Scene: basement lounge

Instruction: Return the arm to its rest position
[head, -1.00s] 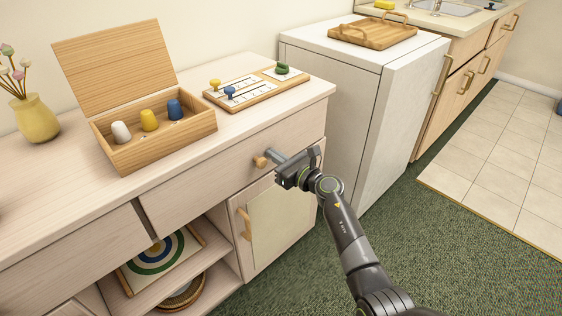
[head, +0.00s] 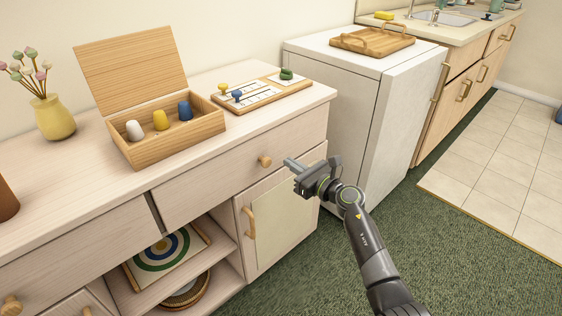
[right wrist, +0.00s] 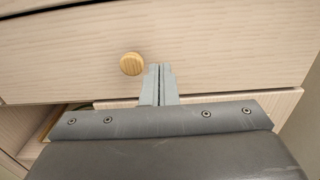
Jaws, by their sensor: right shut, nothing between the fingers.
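My right gripper (head: 291,163) is shut and empty in front of the cabinet's upper right drawer. In the right wrist view its fingertips (right wrist: 159,70) are together, just right of and below the drawer's round wooden knob (right wrist: 131,64). In the head view the knob (head: 265,162) is clear to the left of the fingers, with a gap between them. The drawer (head: 215,180) looks closed or nearly so. My left gripper is not in view.
On the cabinet top stand an open wooden box (head: 165,150) with white, yellow and blue pieces, a wooden game board (head: 290,92) and a yellow vase (head: 53,118). A white appliance (head: 345,95) stands to the right. Green carpet (head: 455,235) is clear there.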

